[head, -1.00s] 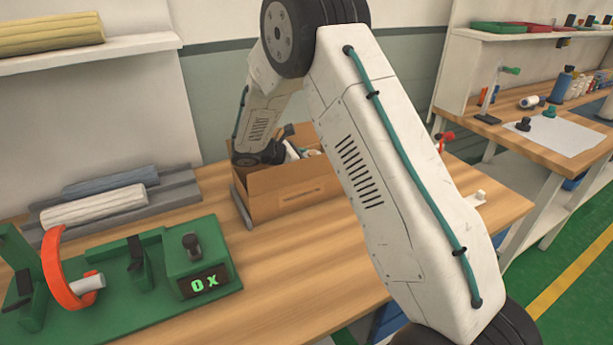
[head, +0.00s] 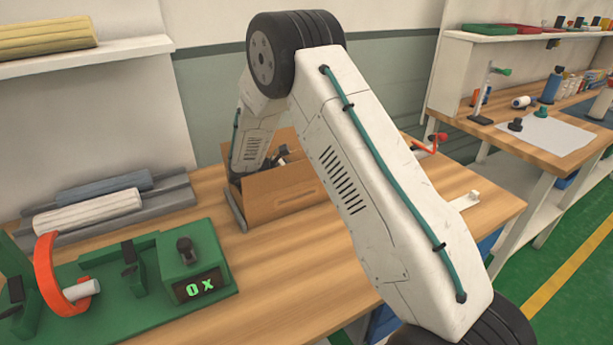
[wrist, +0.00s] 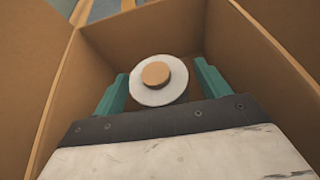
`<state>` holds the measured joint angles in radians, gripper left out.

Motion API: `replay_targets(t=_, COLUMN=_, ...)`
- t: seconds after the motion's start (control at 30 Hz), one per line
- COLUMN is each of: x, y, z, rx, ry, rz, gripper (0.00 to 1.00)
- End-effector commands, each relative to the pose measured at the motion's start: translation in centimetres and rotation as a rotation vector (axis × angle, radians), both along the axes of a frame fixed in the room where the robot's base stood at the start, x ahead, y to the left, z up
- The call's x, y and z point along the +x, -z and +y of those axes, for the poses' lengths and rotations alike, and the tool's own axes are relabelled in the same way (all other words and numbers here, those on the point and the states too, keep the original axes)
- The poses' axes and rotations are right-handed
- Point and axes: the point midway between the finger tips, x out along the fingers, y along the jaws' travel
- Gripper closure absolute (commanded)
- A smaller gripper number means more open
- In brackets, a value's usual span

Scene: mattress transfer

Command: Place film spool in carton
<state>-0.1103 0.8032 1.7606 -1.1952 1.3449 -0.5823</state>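The film spool (wrist: 142,92), a white disc with a tan round core, shows end-on inside the carton in the wrist view. It lies between the two teal fingers of my gripper (wrist: 160,84), with a narrow gap visible on each side. My gripper is open and inside the carton. The carton (head: 285,200) is an open brown cardboard box on the wooden bench; its walls (wrist: 240,45) surround my gripper in the wrist view. In the head view the carton walls and my arm hide the gripper and spool. I cannot tell whether the spool touches the carton floor.
A green fixture (head: 130,305) with an orange ring (head: 47,270) and a display stands at the front left. Rolls lie on a grey rack (head: 160,200) behind it. A red-handled item (head: 430,146) is right of the carton. Bench space in front of the carton is clear.

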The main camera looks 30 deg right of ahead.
Motion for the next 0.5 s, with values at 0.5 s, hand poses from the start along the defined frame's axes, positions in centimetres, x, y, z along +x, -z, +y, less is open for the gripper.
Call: replay_targets(t=0.5, x=0.4, y=-2.0, z=4.1, rx=0.0, ry=-0.003, rz=-0.001, gripper=0.25)
